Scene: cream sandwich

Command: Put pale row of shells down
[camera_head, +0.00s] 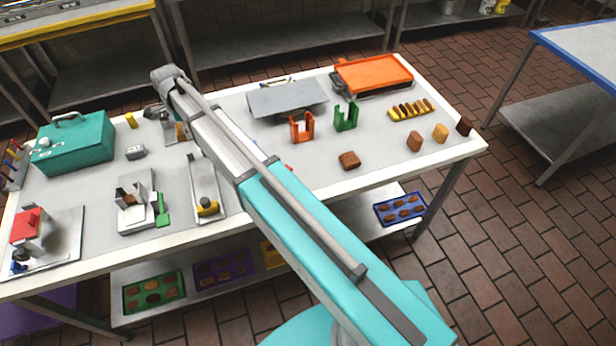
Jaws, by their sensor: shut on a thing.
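My arm reaches across the table to the upper left, and its wrist bends down there. My gripper (168,124) is low over the back left of the table, partly hidden by my arm. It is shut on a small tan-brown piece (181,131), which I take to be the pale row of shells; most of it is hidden. I cannot tell whether it touches the table (258,150). Another row of yellow and brown shells (411,109) lies at the table's right end.
A teal toolbox (75,145) stands left of my gripper, with a small grey block (136,152) between. A metal fixture (207,190) and a press with a green scoop (135,200) stand in front. Orange (302,128) and green (346,117) holders stand right of my arm.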

